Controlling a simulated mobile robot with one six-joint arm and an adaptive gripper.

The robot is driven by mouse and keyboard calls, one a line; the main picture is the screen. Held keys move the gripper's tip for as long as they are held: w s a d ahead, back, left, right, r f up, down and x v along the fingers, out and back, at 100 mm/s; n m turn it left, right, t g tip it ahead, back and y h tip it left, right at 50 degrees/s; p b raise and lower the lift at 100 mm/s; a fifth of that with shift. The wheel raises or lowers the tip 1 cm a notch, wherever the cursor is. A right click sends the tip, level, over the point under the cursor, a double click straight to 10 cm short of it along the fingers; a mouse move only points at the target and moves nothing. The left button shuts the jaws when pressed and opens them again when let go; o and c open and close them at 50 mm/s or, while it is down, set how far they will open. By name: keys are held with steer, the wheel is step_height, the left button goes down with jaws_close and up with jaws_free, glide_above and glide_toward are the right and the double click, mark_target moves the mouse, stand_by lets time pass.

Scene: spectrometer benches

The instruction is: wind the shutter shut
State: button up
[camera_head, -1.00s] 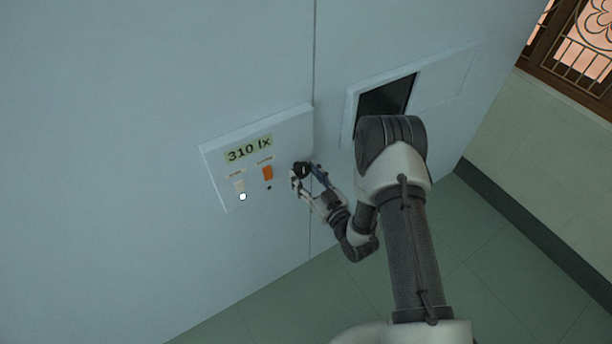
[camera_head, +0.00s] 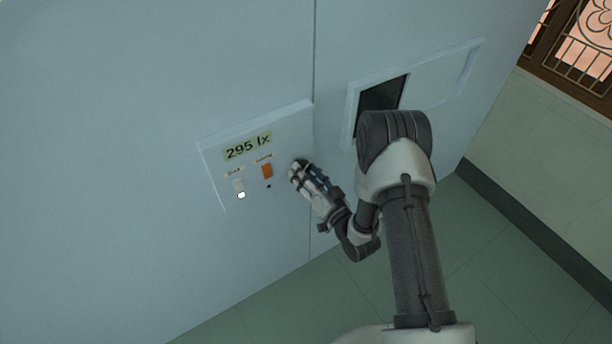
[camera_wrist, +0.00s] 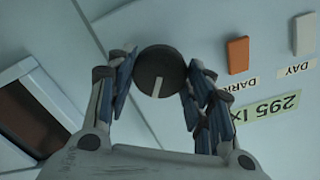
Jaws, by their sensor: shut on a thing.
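A round dark knob (camera_wrist: 160,72) with a pale pointer line sits on the wall panel between the fingers of my gripper (camera_wrist: 158,80) in the wrist view. My gripper (camera_head: 298,170) is shut on the knob, and in the head view it hides most of it. The shutter opening (camera_head: 382,95) is a dark gap in a white frame, with a pale shutter panel (camera_head: 440,78) to its right. The dark part of the opening also shows in the wrist view (camera_wrist: 30,120). The display (camera_head: 248,146) reads 295 lx.
An orange switch (camera_head: 267,171) marked DARK and a white switch (camera_head: 238,186) marked DAY sit on the panel left of my gripper. A barred window (camera_head: 580,50) is at the upper right.

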steer(key=m+b, duration=0.1)
steer(key=m, duration=2.6)
steer(key=shift+m, duration=0.4)
steer(key=o, duration=1.1)
steer(key=v, duration=1.2)
